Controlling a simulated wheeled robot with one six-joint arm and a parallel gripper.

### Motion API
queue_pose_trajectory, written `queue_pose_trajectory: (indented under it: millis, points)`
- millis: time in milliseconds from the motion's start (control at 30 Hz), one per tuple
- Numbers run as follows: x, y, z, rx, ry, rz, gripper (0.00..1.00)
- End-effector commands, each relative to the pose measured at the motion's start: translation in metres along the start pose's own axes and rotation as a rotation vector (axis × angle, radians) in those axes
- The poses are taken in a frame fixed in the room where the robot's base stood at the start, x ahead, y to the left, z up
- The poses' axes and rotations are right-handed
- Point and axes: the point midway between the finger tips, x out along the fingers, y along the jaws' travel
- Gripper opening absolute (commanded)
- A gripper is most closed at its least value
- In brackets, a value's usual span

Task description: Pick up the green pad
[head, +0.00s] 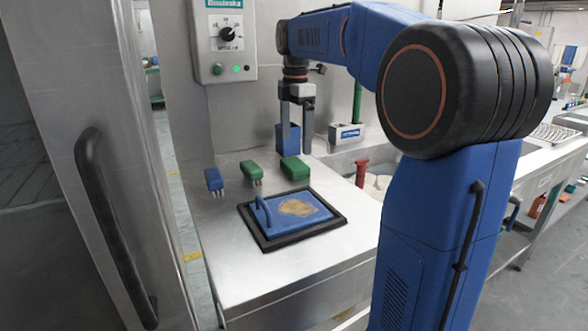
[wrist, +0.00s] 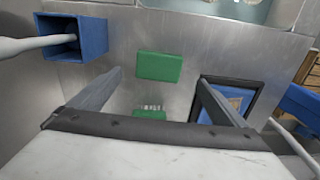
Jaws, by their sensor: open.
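The green pad (head: 294,169) lies on the steel counter, right of a green brush-like block (head: 250,171) with pale prongs or bristles. In the wrist view the green pad (wrist: 160,67) shows whole, just beyond and between my fingertips. The block (wrist: 149,115) is nearer the palm and partly hidden by it. My gripper (head: 296,138) points down above the back of the counter, open and empty. It also shows in the wrist view (wrist: 159,80), with its fingers wide apart. It appears apart from the pad.
A blue open box (wrist: 80,38) stands at the back with a pale rod in it. A blue brush-like block (head: 214,181) lies to the left. A black-framed tray (head: 330,226) holds a blue handled plate (head: 275,217) in front. A red-topped object (head: 362,170) stands at right.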

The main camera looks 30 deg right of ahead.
Motion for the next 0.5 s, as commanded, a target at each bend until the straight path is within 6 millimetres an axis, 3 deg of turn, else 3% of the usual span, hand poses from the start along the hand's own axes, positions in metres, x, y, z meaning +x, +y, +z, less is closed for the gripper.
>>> queue_pose_trajectory:
  millis: [500]
  points:
    - [0.049, 0.002, -0.002, 0.0, 0.0, -0.001, 0.96]
